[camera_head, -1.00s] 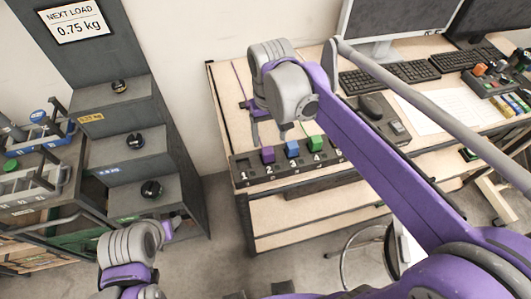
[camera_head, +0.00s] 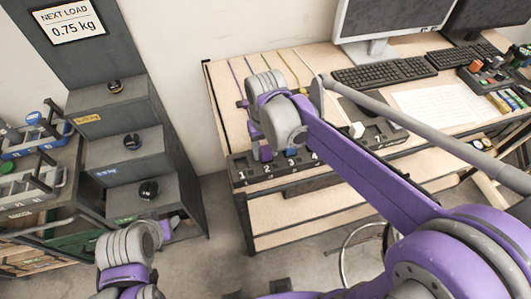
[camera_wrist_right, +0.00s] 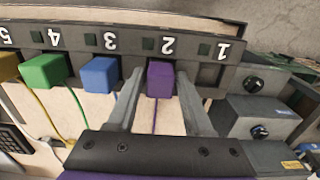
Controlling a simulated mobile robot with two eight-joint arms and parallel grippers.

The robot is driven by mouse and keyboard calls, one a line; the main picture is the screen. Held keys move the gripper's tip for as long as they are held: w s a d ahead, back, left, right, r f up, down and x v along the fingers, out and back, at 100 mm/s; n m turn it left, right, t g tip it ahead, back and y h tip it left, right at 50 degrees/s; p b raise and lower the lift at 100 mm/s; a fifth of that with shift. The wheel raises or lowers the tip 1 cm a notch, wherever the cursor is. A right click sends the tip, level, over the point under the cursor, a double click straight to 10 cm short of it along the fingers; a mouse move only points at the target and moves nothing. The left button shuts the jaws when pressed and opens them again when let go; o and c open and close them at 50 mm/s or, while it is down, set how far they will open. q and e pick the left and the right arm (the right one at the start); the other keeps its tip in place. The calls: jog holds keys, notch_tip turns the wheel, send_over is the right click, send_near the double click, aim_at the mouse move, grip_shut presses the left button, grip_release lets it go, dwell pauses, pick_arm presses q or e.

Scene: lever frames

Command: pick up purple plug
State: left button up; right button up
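The purple plug (camera_wrist_right: 160,78) stands at slot 2 of the dark numbered strip (camera_wrist_right: 215,73) in the right wrist view, with a purple cord running from it. My right gripper (camera_wrist_right: 159,88) is open, with one finger on each side of the plug and a visible gap to each. In the head view the purple plug (camera_head: 266,154) shows just below my right gripper (camera_head: 259,141), which partly covers the strip. My left arm's end (camera_head: 166,231) is at the lower left; its fingers cannot be made out.
A blue plug (camera_wrist_right: 101,75) at slot 3 and a green plug (camera_wrist_right: 45,72) at slot 4 stand beside the purple one. A yellow plug (camera_wrist_right: 8,67) is at the picture edge. A grey stepped stand (camera_head: 130,148) with black knobs is left of the desk (camera_head: 225,105).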

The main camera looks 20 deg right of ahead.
grip_shut()
